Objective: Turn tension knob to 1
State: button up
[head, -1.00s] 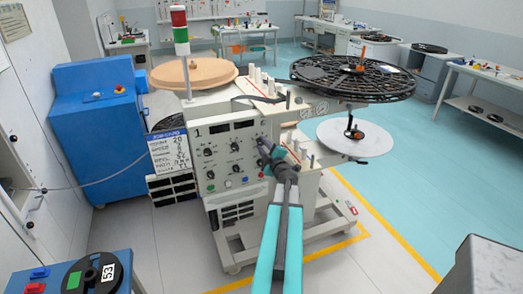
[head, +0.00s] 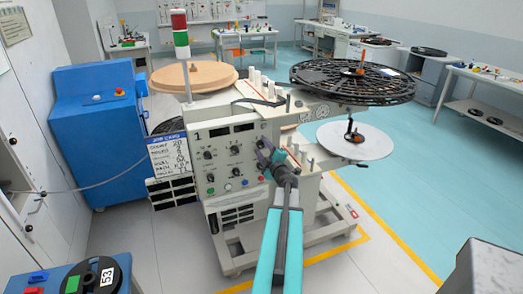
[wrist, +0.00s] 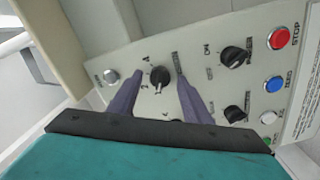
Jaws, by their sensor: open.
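A black round knob (wrist: 159,77) sits on the pale control panel (wrist: 205,45) in the wrist view, with small printed marks around it. Its label is too small to read surely, so I cannot confirm it is the tension knob. My gripper (wrist: 155,78) is open, with one purple-grey finger on each side of this knob. I cannot tell whether a finger touches it. In the head view my gripper (head: 265,147) is at the right edge of the panel (head: 222,196) and covers that part of it.
Two more black knobs, the upper one (wrist: 235,56) and the lower one (wrist: 235,113), are right of the fingers. A red stop button (wrist: 282,38) and a blue button (wrist: 274,84) lie beyond. A black reel (head: 352,80) and a pale disc (head: 354,139) overhang the machine's right side.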

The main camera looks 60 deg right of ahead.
jog(key=v, duration=1.1)
jog(key=shift+s+a+r, duration=0.15)
jog(key=shift+s, duration=0.05)
jog(key=s+p, duration=0.1)
jog(key=p, duration=0.2)
jog(key=shift+s+a, duration=0.1)
jog(key=shift+a, duration=0.3)
jog(key=shift+s+a+p, duration=0.15)
jog(key=shift+a+p, duration=0.05)
jog(key=shift+p, duration=0.7)
jog(key=shift+s, duration=0.1)
